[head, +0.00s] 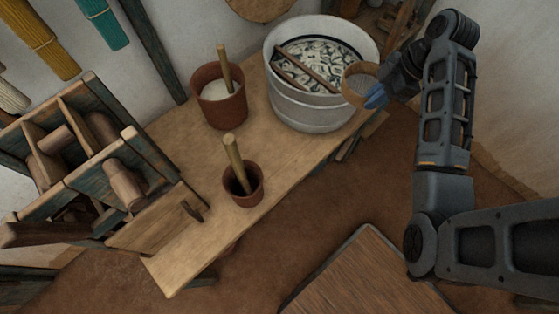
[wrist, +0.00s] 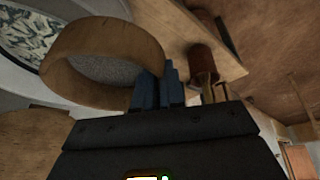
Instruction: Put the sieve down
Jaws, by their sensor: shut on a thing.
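The sieve (head: 360,84) is a small round one with a wooden rim and a grey mesh. In the head view it is held at the right edge of the large pale tub, tilted. My gripper (head: 376,96) has blue fingertips and is shut on the sieve's rim. In the wrist view the sieve's wooden hoop (wrist: 98,40) fills the upper left, with the blue fingers (wrist: 158,88) at its right side. The sieve overlaps the tub's rim in the head view; I cannot tell whether they touch.
The pale tub (head: 312,112) holds patterned cloth and has sticks across it. A terracotta pot (head: 221,104) with white contents and a smaller pot (head: 243,194) with a stick stand on the wooden bench (head: 175,256). A wooden rack (head: 75,165) is at left. The bench's front middle is clear.

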